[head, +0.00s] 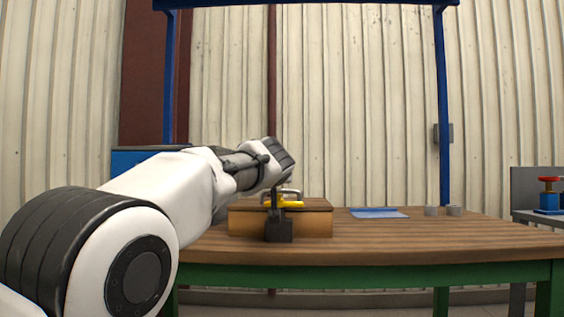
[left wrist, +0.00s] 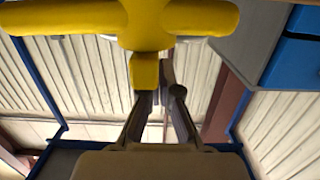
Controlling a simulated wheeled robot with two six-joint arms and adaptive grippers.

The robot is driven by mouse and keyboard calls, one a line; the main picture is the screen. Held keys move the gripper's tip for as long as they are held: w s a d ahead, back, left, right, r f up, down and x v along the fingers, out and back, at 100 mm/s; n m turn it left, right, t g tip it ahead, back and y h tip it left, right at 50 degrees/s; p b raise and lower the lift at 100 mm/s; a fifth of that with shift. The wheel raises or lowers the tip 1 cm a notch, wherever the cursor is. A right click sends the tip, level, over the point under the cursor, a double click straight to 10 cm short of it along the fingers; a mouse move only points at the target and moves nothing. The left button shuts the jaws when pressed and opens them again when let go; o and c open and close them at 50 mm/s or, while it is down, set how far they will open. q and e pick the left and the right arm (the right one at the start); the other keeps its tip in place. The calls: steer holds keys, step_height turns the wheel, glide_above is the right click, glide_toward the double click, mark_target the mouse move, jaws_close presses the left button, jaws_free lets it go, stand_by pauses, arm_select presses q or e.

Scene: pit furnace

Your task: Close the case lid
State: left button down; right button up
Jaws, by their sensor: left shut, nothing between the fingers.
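The tan case (head: 245,222) with a brown top sits on the wooden workbench, near the middle. I cannot tell how far open its lid is, because my left arm covers part of it. My left gripper (left wrist: 160,92) is shut and empty. In the head view the arm comes in from the left and its end hangs over the case, partly hidden by the wrist. A yellow piece (head: 285,204) shows at the case top. In the left wrist view a large yellow part (left wrist: 180,18) lies just beyond the fingertips; I cannot tell whether they touch. My right gripper is not in view.
The wooden bench (head: 440,236) has a green frame and free surface right of the case. A blue sheet (head: 378,213) and two small grey cups (head: 431,211) lie farther right. Blue posts (head: 443,120) rise behind. A red-and-blue object (head: 548,195) stands at the far right.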

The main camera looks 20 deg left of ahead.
arm_select(q)
steer(key=shift+s+d+f+b, duration=0.1)
steer(key=shift+s+f+b, duration=0.15)
steer(key=shift+f+b, duration=0.4)
